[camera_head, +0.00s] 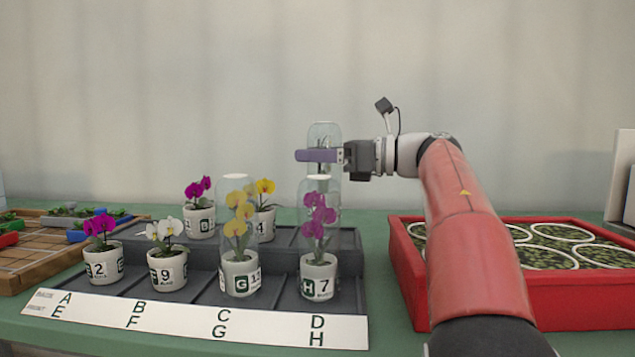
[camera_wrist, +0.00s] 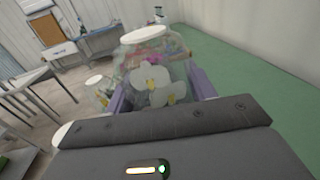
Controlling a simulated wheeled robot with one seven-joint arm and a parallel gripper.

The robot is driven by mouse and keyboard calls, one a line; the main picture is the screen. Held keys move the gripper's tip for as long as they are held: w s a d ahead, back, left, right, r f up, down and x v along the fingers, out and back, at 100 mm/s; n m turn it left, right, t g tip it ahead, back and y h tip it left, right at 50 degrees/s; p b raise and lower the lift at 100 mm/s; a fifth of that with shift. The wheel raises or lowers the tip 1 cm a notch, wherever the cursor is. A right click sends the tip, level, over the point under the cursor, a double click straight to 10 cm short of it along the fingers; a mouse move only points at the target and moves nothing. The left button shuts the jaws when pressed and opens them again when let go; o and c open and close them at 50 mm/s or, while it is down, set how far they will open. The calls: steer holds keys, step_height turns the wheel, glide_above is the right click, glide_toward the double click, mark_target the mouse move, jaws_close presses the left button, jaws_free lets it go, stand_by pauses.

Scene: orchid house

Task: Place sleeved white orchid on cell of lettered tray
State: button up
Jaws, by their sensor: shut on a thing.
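My gripper (camera_head: 318,156) is shut on the clear sleeve of the white orchid (camera_head: 322,132), above the back right of the lettered tray (camera_head: 352,240). In the wrist view, white blooms (camera_wrist: 152,82) show inside the sleeve between my fingers. The sleeve looks about upright. Its lower part and pot are mostly hidden behind the sleeved magenta orchid (camera_head: 318,215), pot 7, in front cell H. I cannot tell whether the held pot touches the tray. The tray's front strip (camera_head: 190,320) reads A to D over E to H.
In front stand magenta pot 2 (camera_head: 104,268), white pot 9 (camera_head: 167,271) and a sleeved yellow orchid (camera_head: 239,272). Magenta pot 6 (camera_head: 199,222) and yellow pot 4 (camera_head: 263,225) stand behind. A red crate (camera_head: 570,312) is right, a wooden tray (camera_head: 30,262) left.

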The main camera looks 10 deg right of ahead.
mark_target(317, 171)
steer(key=shift+f+b, duration=0.4)
steer(key=shift+f, duration=1.2)
steer(key=shift+f, duration=0.15)
steer(key=o, duration=1.5)
steer(key=shift+r, duration=0.25)
steer(key=v, duration=1.2)
